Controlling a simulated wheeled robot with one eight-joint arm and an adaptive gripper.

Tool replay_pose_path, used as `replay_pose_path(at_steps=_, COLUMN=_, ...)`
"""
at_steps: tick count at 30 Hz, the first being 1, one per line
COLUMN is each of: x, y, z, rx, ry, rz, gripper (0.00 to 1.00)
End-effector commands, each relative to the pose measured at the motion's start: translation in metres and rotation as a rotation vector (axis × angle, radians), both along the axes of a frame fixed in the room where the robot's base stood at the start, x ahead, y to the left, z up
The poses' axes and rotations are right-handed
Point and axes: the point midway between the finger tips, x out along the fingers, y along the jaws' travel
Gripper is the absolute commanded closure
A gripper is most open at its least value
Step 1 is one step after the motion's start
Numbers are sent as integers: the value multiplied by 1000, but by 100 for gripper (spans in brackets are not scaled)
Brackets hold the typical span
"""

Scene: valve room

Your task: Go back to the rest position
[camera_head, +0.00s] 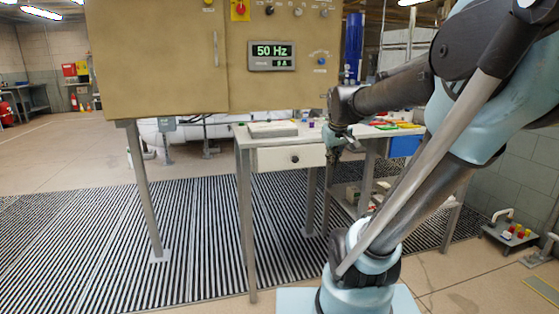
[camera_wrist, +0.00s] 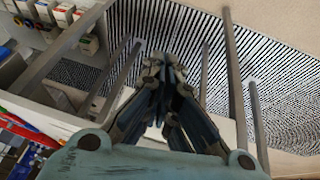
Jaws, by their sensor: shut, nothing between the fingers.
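My gripper (camera_head: 332,170) hangs at the end of my folded arm in the head view, in front of the workbench beside its drawer front. In the wrist view my gripper (camera_wrist: 164,72) points away from the camera with its fingers together and nothing between them. The striped floor mat and bench legs lie beyond it. In the head view the fingertips are small and dark against the bench frame, so their exact distance from it is hard to tell.
A tan control cabinet (camera_head: 160,60) on legs stands at left, its display (camera_head: 272,56) reading 50 Hz. The workbench (camera_head: 222,133) carries small items. A low trolley (camera_head: 510,237) stands at right. Open floor (camera_head: 35,170) lies to the left.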

Motion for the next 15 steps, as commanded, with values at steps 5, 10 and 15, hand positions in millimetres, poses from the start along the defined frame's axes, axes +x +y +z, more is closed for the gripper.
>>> replay_pose_path(at_steps=5, x=-66, y=0, z=-42, rx=36, ry=67, rz=-71, gripper=100)
replay_pose_path(at_steps=10, x=-122, y=1, z=-83, rx=67, ry=130, rz=-141, gripper=100)
replay_pose_path(at_steps=15, x=-168, y=2, z=-120, rx=91, ry=185, rz=-202, gripper=100)
